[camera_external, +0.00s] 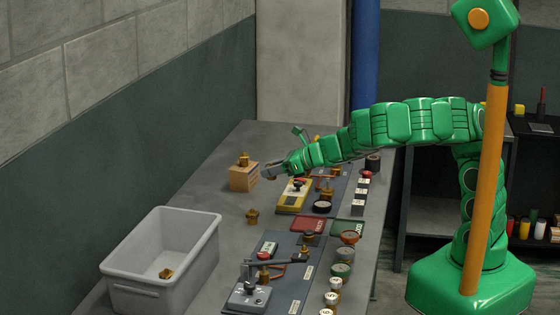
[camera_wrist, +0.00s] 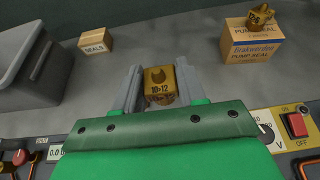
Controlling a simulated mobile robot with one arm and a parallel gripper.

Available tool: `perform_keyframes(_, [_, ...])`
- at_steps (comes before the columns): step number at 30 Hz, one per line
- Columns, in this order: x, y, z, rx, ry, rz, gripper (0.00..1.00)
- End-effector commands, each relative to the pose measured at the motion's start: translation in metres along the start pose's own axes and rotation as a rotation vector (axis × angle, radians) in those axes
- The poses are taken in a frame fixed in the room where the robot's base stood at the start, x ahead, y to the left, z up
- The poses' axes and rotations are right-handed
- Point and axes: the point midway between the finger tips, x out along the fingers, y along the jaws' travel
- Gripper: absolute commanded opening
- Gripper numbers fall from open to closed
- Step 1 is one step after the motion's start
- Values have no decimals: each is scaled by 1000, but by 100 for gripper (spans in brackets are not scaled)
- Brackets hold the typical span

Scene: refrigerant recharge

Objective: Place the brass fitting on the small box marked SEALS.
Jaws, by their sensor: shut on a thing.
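My gripper (camera_wrist: 159,88) is shut on a brass fitting (camera_wrist: 160,78) marked 10-12, which shows between the two grey fingers in the wrist view. The small cardboard box marked SEALS (camera_wrist: 95,42) stands on the bench ahead and to the left of the fingers, with nothing on its top. It cannot be made out in the external view. In the external view my gripper (camera_external: 272,171) is above the bench, just right of the larger cardboard box (camera_external: 244,178). The held fitting is hard to tell there.
The larger PUMP SEAL box (camera_wrist: 252,45) bears another brass fitting (camera_wrist: 262,17). A grey bin (camera_external: 205,245) stands at the near left with a brass piece (camera_external: 167,273) inside. Another brass piece (camera_external: 252,216) is on the bench. Panels with switches line the bench's right side.

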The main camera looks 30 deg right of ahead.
Motion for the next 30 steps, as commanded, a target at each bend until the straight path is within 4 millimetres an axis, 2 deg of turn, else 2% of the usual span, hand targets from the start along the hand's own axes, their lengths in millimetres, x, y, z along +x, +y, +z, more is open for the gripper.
perform_keyframes(6, [39, 53, 4, -59, -2, 152, 6])
perform_keyframes(13, [70, 110, 22, -133, -7, 326, 6])
perform_keyframes(21, [87, 159, 49, -207, -7, 503, 6])
perform_keyframes(30, [92, 194, 82, -275, -6, 666, 6])
